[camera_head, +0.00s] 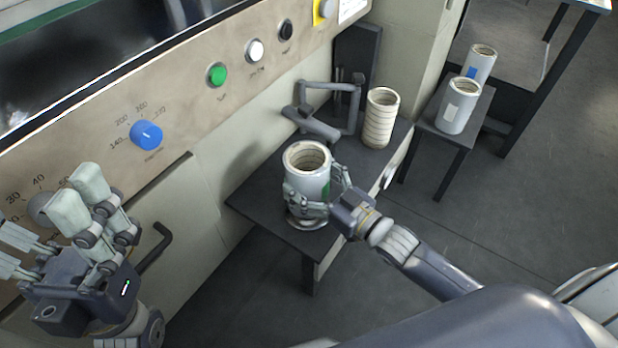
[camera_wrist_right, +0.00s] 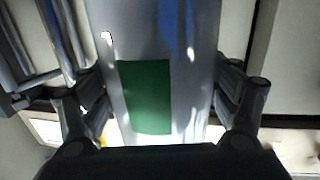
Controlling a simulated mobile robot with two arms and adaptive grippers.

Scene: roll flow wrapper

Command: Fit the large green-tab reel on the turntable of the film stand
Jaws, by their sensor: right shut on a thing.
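The large green-tab reel (camera_head: 307,160) is a pale, upright hollow cylinder. Its green tab (camera_wrist_right: 146,97) faces my right wrist camera. My right gripper (camera_head: 318,202) is shut around the reel's lower part, with fingers on both sides. The reel is over the turntable (camera_head: 307,224), a pale disc on the dark film stand (camera_head: 262,192). I cannot tell whether the reel's base touches the disc; the fingers hide part of it. My left gripper (camera_head: 52,225) is open and empty at the left, in front of the machine panel.
A ribbed pale reel (camera_head: 380,118) stands farther back on the film stand, beside a grey bracket (camera_head: 330,112). A side table (camera_head: 463,135) bears a white-tab reel (camera_head: 460,107) and a blue-tab reel (camera_head: 480,63). The machine panel (camera_head: 190,115) borders the stand on the left.

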